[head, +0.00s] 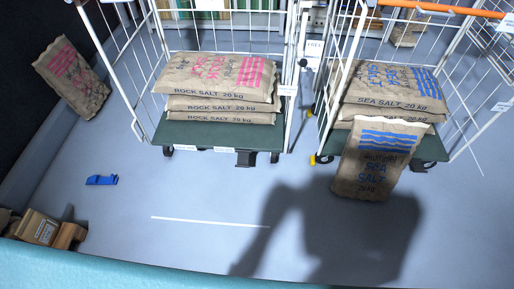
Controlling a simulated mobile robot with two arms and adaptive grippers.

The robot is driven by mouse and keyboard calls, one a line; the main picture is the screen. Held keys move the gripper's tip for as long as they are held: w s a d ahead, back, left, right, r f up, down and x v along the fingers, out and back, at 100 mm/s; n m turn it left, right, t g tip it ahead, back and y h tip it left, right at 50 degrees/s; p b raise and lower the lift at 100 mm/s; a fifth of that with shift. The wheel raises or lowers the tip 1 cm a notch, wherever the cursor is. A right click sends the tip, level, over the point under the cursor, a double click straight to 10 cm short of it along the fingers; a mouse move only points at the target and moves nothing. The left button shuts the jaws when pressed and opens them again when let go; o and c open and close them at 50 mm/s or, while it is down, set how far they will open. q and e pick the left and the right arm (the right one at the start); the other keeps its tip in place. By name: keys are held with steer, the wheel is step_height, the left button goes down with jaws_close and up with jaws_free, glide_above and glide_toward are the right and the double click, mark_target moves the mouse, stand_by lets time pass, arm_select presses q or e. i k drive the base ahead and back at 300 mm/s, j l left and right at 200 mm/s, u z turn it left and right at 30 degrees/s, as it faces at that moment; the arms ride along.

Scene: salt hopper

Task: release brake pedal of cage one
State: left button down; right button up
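Two white wire roll cages with green decks stand side by side. The left cage (216,136) holds stacked rock salt sacks (220,85). A dark pedal-like part (245,158) shows under its front deck edge, right of the middle; whether it is pressed down or up is too small to tell. The right cage (428,148) holds sea salt sacks (392,88). Small yellow parts (313,160) show low at its front left corner. A small tag (288,90) hangs on the left cage, but I cannot read which cage is number one. Neither gripper is in view.
A sea salt sack (375,160) leans against the right cage's front. Another sack (72,77) leans at the left wall. A blue object (102,180) and brown boxes (42,229) lie at left. A teal surface (120,272) edges the bottom. The floor before the left cage is clear.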

mark_target(243, 155)
steer(key=i+l, duration=0.4)
steer(key=i+l+u, duration=0.15)
steer(key=i+l, duration=0.6)
steer(key=l, duration=0.25)
